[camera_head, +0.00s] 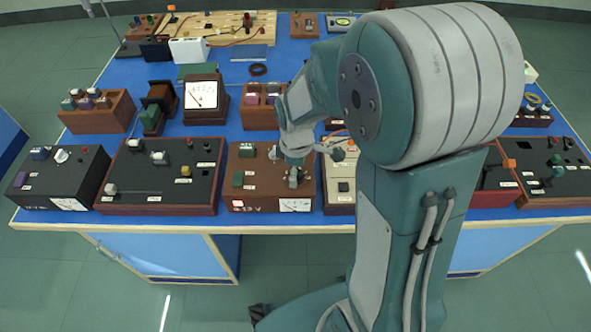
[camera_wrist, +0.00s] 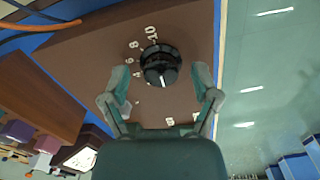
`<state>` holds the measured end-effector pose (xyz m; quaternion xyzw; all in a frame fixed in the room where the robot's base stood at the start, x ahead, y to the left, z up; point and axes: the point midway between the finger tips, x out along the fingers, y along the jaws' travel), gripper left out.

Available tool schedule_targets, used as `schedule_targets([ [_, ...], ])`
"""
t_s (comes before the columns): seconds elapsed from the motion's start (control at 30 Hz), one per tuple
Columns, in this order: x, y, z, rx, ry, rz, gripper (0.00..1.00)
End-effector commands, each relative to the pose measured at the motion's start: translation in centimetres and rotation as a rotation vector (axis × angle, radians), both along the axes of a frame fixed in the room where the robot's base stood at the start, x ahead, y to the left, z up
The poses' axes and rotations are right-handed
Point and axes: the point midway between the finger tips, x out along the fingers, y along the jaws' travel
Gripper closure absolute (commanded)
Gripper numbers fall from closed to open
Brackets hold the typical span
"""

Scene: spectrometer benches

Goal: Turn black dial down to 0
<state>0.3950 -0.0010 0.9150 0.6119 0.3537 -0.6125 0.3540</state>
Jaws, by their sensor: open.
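The black dial (camera_wrist: 159,64) stands on a brown panel in the wrist view, with white numbers such as 10, 8, 6 and 4 above and to its left. A white pointer line on the dial points toward the bottom of the picture, toward my wrist. My gripper (camera_wrist: 161,76) is open, with one finger on each side of the dial and a gap on both sides. In the head view my gripper (camera_head: 296,176) is over the brown instrument box (camera_head: 245,197). It hides the dial there.
A black-topped box (camera_head: 150,178) stands close on the left and a light-topped box (camera_head: 341,195) close on the right. A square meter (camera_head: 205,97) stands behind. The blue bench's front edge (camera_head: 270,226) lies just before the boxes. My arm hides part of the right side.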

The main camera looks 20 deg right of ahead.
Motion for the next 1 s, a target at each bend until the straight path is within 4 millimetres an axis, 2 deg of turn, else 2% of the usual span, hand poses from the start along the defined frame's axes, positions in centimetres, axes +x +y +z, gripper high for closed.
schedule_targets([
  [0.17, 0.2, 0.0, 2.1, 0.000, -0.007, 0.000, 0.21],
  [0.4, 0.2, 0.1, 7.2, 0.000, -0.007, 0.000, 0.21],
  [0.6, 0.2, 0.1, 10.5, -0.001, -0.005, 0.001, 0.21],
  [0.77, 0.2, 0.1, 11.7, -0.001, -0.002, 0.001, 0.21],
  [1.0, 0.2, 0.1, 11.8, 0.000, -0.001, 0.000, 0.21],
])
